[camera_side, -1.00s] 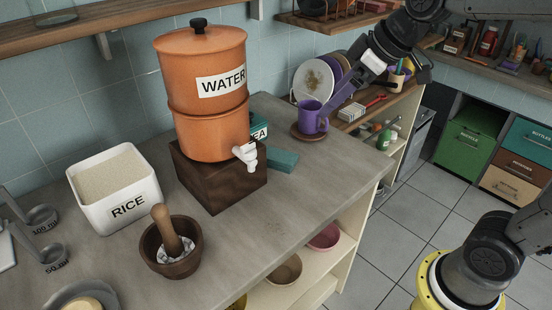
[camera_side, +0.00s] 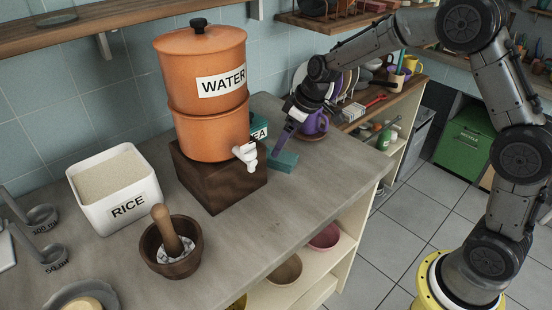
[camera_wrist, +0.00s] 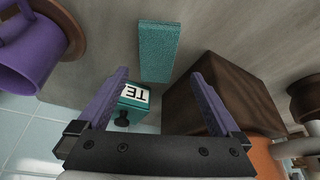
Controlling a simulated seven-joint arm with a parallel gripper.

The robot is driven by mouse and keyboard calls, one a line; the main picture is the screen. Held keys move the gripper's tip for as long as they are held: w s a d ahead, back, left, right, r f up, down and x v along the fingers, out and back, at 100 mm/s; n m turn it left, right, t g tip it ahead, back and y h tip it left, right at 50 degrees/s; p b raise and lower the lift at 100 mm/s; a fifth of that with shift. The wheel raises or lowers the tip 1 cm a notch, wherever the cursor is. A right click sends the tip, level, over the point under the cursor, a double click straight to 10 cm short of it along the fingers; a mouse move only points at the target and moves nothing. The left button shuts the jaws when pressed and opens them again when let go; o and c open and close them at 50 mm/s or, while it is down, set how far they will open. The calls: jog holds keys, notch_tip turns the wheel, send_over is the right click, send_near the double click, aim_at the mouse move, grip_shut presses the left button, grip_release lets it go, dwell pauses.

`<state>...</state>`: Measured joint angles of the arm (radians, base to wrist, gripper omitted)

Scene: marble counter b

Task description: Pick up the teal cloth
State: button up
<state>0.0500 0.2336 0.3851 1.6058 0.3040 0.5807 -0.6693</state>
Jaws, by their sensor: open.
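The teal cloth (camera_side: 284,162) is a flat folded rectangle on the grey counter, to the right of the dark wooden stand. In the wrist view the teal cloth (camera_wrist: 157,52) lies beyond the fingertips, roughly centred between them. My gripper (camera_side: 280,148) is just above the cloth in the side view, its purple fingers pointing down toward it. In the wrist view my gripper (camera_wrist: 164,78) has its two fingers spread wide with nothing held between them. Whether a finger touches the cloth cannot be told.
A dark wooden stand (camera_side: 215,182) with the orange water crock (camera_side: 190,130) is close left of the cloth. A teal tea tin (camera_wrist: 132,103) is close behind. A purple mug (camera_side: 318,124) on a saucer (camera_wrist: 70,28) is beside the gripper.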

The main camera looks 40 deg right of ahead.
jog(key=shift+d+x, duration=0.15)
jog(key=shift+x, duration=1.45)
jog(key=shift+d+x, duration=0.15)
jog(key=shift+x, duration=1.45)
jog(key=shift+w, duration=0.1)
jog(key=c, duration=1.4)
jog(key=shift+r, duration=0.6)
notch_tip(320, 180, up, 2)
jog(key=shift+r, duration=0.2)
jog(key=s+r, duration=0.4)
jog(key=r, duration=0.1)
jog(key=shift+s+r, duration=0.2)
jog(key=shift+s, duration=0.15)
jog(key=s+r, duration=0.1)
jog(key=s, duration=0.2)
jog(key=s+r, duration=0.1)
jog(key=s, duration=0.2)
jog(key=s+r, duration=0.2)
jog(key=s, duration=0.1)
jog(key=shift+s+d, duration=0.2)
